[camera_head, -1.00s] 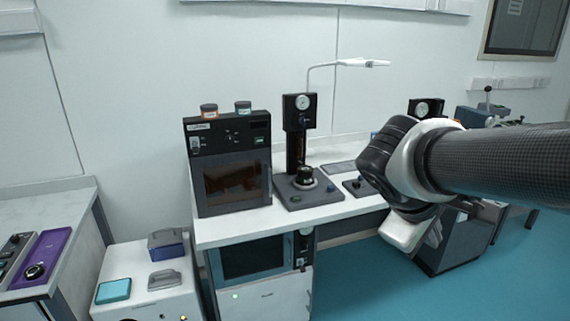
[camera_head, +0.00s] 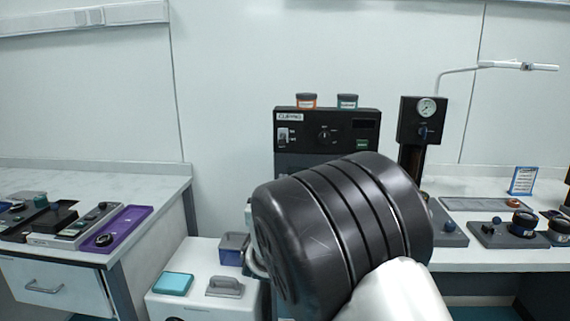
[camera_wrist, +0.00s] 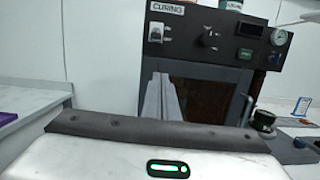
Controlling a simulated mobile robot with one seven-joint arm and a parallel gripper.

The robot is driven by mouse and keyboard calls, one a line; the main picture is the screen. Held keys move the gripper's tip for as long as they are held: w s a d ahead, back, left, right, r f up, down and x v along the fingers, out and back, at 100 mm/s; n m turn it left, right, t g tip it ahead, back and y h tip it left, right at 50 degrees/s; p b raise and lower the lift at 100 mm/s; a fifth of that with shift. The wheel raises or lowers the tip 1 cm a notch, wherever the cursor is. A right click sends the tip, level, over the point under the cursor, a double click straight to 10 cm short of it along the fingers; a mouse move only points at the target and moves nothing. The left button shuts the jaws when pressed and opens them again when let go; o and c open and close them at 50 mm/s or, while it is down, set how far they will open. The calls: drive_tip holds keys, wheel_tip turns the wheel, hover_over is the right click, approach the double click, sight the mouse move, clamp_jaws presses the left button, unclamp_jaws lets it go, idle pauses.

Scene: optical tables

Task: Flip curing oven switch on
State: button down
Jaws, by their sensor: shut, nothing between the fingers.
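The curing oven (camera_head: 340,125) has a black control panel labelled "CURING"; my arm covers most of its body in the head view. Its light-coloured switch (camera_head: 284,136) is at the left of the panel, left of a round knob (camera_head: 327,136). In the wrist view the switch (camera_wrist: 156,32) sits under the label, on a pale plate; I cannot tell its position. My gripper (camera_wrist: 160,80) is shut and empty, its fingertips showing below the switch in front of the oven's left side. In the head view the fingers are hidden behind my arm.
Two jars (camera_head: 347,101) stand on the oven. A gauge stand (camera_head: 423,122) is right of it, with small devices on the bench. At left are a bench with a purple tray (camera_head: 118,228) and a low white cabinet (camera_head: 190,295).

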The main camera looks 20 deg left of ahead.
sight(283, 158)
drive_tip(key=shift+s+a+f+n+y, duration=0.1)
drive_tip(key=shift+a+f+n+y, duration=0.1)
drive_tip(key=shift+a, duration=0.15)
drive_tip(key=shift+s+a+f+n+y, duration=0.1)
drive_tip(key=shift+a+n, duration=0.1)
drive_tip(key=shift+a, duration=0.15)
drive_tip(key=shift+w, duration=0.1)
drive_tip(key=b+x, duration=0.1)
drive_tip(key=x, duration=0.9)
drive_tip(key=shift+w, duration=0.2)
drive_tip(key=r, duration=0.1)
drive_tip(key=s+r, duration=0.2)
drive_tip(key=shift+s+d+r, duration=0.15)
drive_tip(key=shift+d+r, duration=0.1)
drive_tip(key=shift+d, duration=0.05)
drive_tip(key=shift+r, duration=0.1)
